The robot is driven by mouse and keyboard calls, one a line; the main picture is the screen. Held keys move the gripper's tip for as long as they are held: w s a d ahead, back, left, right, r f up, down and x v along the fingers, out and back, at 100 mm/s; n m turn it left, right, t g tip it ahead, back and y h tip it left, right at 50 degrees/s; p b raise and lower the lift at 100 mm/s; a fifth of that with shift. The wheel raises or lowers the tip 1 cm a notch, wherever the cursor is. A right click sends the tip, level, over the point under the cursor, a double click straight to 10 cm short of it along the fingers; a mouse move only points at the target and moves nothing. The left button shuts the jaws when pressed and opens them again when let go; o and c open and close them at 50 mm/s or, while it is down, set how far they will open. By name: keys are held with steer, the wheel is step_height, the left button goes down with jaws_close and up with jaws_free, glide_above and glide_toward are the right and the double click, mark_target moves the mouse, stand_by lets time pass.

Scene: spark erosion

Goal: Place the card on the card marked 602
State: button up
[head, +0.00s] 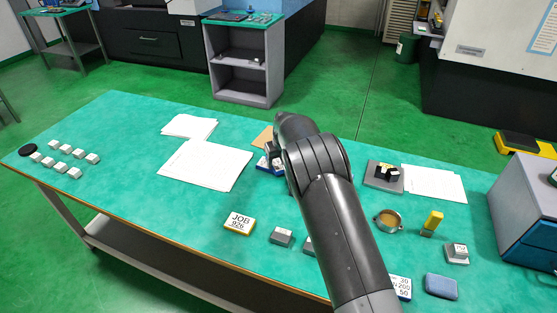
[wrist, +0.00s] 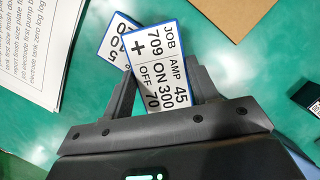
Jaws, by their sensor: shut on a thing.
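My gripper (wrist: 160,95) is shut on a white card with a blue edge (wrist: 158,60). The card reads JOB 709, AMP 45, ON 300, OFF 70. Another blue-edged card (wrist: 116,38) lies partly under or behind it at the upper left, and its job number is hidden. I cannot tell whether the two cards touch. In the head view my arm hides most of the gripper, and a bit of blue-edged card (head: 264,163) shows at its left. A yellow-edged card (head: 239,221) reads JOB 926. A card (head: 403,287) at the front is partly behind my arm. I cannot read 602 on any card.
White paper sheets (head: 205,165) lie left of my gripper on the green table (head: 130,190). A brown sheet (wrist: 229,15) lies beyond it. A grey block with a black part (head: 384,175), a round tin (head: 387,220) and a yellow block (head: 432,222) stand at right.

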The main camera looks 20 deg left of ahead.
steer(key=o, duration=1)
steer(key=shift+r, duration=0.1)
steer(key=v, duration=1.2)
steer(key=s+d+r+n, duration=0.4)
steer(key=d+r, duration=0.2)
steer(key=d, duration=0.3)
steer(key=s+d+r+n+t, duration=0.1)
steer(key=s+d+r+n, duration=0.3)
steer(key=d+r, duration=0.4)
steer(key=s+d+r+n, duration=0.4)
steer(key=d+r, duration=0.1)
steer(key=d, duration=0.6)
steer(key=s+d+n, duration=0.5)
steer(key=s, duration=0.4)
steer(key=s+d+f+n+t+h, duration=0.1)
steer(key=s+d+n, duration=0.3)
steer(key=s, duration=0.5)
steer(key=s+d+f+n+t+h, duration=0.1)
steer(key=s+d+n, duration=0.4)
steer(key=s, duration=0.4)
steer(key=shift+s+d+f+n, duration=0.1)
steer(key=shift+d+n, duration=0.25)
steer(key=shift+n, duration=0.15)
